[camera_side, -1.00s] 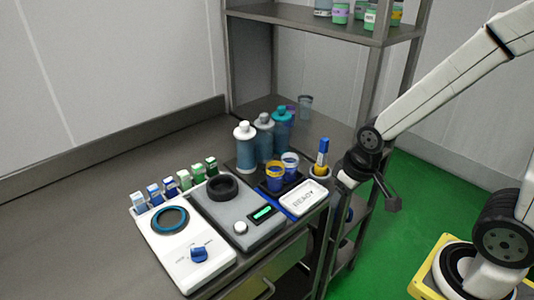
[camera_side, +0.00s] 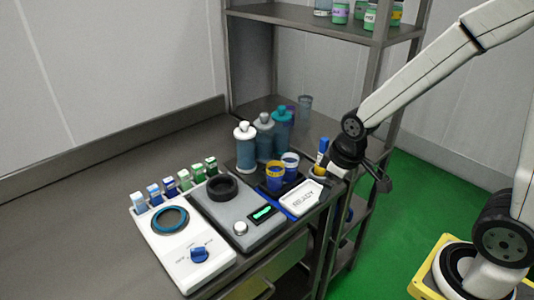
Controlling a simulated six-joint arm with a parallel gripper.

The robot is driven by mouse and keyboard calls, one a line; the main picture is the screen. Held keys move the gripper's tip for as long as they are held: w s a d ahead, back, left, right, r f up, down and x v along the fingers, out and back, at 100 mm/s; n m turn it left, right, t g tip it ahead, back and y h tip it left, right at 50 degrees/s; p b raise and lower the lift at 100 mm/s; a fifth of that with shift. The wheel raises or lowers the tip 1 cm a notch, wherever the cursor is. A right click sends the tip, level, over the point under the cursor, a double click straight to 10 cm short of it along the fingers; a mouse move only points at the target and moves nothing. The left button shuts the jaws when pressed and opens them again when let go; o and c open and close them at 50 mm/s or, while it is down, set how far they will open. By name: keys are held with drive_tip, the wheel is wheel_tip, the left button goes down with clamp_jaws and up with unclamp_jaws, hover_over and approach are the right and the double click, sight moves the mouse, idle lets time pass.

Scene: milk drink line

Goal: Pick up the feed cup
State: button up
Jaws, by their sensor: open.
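Two small cups stand close together on the dark tray (camera_side: 246,187) behind the READY plate: a yellow and blue cup (camera_side: 275,178) and a blue cup with a pale rim (camera_side: 290,163). I cannot tell by any label which one is the feed cup. My gripper (camera_side: 358,170) is open at the right end of the bench, to the right of both cups and apart from them. It partly covers the small holder with the blue and yellow stick (camera_side: 321,152).
Several capped bottles (camera_side: 246,146) stand behind the cups. A grey machine with a black ring (camera_side: 222,187) and a white dial unit (camera_side: 186,257) are to the left. The READY plate (camera_side: 301,199) lies in front. Small cartons (camera_side: 168,187) line the left side.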

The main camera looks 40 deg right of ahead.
drive_tip(key=w+d+n+g, duration=0.1)
drive_tip(key=w+d+n, duration=0.2)
drive_tip(key=w+n, duration=0.7)
drive_tip(key=n+g, duration=0.1)
drive_tip(key=n, duration=0.9)
hover_over(290, 165)
drive_tip(key=w+d, duration=0.2)
wheel_tip(290, 165, down, 4)
drive_tip(key=shift+d+f, duration=0.1)
drive_tip(key=shift+d, duration=0.05)
drive_tip(key=shift+f, duration=1.3)
drive_tip(key=shift+f, duration=2.6)
